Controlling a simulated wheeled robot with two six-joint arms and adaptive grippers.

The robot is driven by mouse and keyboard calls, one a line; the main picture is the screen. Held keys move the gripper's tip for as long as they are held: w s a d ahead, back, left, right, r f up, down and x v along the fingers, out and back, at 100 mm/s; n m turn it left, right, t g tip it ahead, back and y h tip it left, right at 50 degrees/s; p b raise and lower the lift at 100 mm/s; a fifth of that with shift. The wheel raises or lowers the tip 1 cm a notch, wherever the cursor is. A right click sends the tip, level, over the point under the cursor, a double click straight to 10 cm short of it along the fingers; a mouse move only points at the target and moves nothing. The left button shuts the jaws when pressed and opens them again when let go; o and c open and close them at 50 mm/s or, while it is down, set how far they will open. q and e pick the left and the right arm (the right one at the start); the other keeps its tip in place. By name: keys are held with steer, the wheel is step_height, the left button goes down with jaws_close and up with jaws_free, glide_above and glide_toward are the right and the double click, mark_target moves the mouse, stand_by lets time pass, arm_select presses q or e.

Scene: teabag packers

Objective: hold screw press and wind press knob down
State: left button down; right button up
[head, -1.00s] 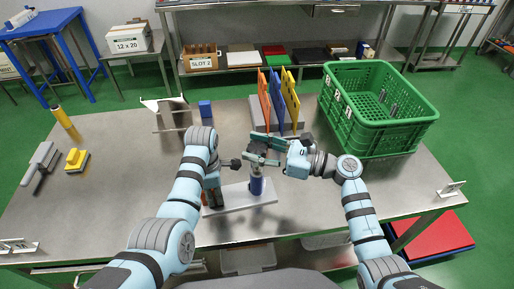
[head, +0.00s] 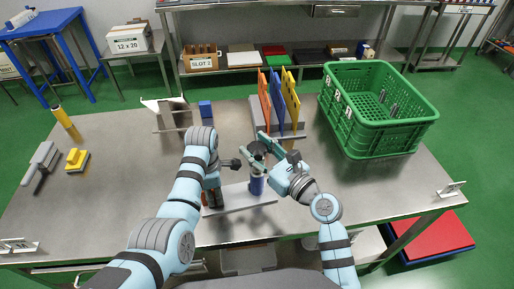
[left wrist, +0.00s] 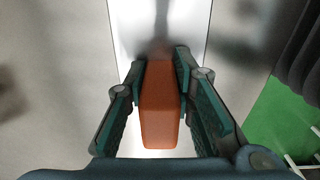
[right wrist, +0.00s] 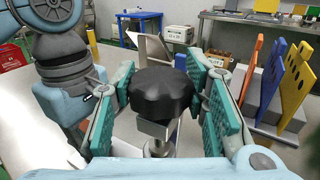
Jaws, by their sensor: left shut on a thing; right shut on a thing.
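The screw press stands on a pale base plate (head: 236,198) at the front middle of the table. Its black knob (head: 257,150) is on top, with a blue cylinder (head: 257,185) below it. My left gripper (left wrist: 162,62) is shut on an orange-brown upright block (left wrist: 160,110) of the press, with one finger on each side. In the head view the left arm largely hides this block. My right gripper (right wrist: 165,85) is shut around the knob, which shows large in the right wrist view (right wrist: 160,97). A metal shaft (right wrist: 158,146) shows under the knob.
Orange, blue and yellow panels (head: 291,98) stand in a rack behind the press. A green crate (head: 400,132) is at the back right.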

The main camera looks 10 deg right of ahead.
steer(key=shift+f+m+t+h, duration=0.1)
steer(key=shift+m+t+h, duration=0.4)
steer(key=shift+h, duration=0.3)
steer(key=o, duration=1.2)
steer(key=shift+c, duration=0.2)
steer(key=v, duration=1.2)
